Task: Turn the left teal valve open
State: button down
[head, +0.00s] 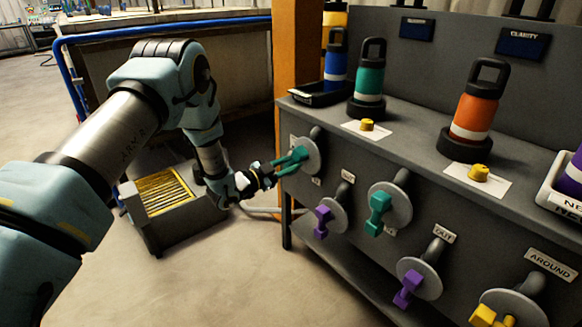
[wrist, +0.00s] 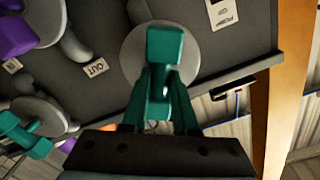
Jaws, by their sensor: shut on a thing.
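The left teal valve (head: 297,157) is on a round grey disc at the left end of the bench front. My gripper (head: 275,167) reaches it from the left and is shut on its teal handle. In the wrist view the blocky handle (wrist: 164,48) stands in front of the grey disc, with my gripper's two fingers (wrist: 160,103) on either side of it. The fingers hide part of the handle. A second teal valve (head: 377,212) is further right on the same front, its handle pointing down.
Purple valves (head: 323,220) (head: 407,288) and a yellow valve (head: 484,316) are also on the front. Teal (head: 370,70) and orange (head: 476,108) bottles stand on the bench top. A grey box with a yellow grate (head: 165,190) is on the floor below my arm. An orange post (head: 297,50) rises behind.

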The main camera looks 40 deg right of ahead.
jog(key=n+b, duration=0.1)
jog(key=n, duration=0.5)
jog(key=shift+a+f, duration=0.1)
jog(key=shift+b, duration=0.3)
dwell(0.3)
jog(key=c, duration=0.7)
grip_release()
jog(key=a, duration=1)
jog(key=shift+w+a+b, duration=0.3)
jog(key=shift+a+b, duration=0.05)
jog(key=shift+b, duration=0.05)
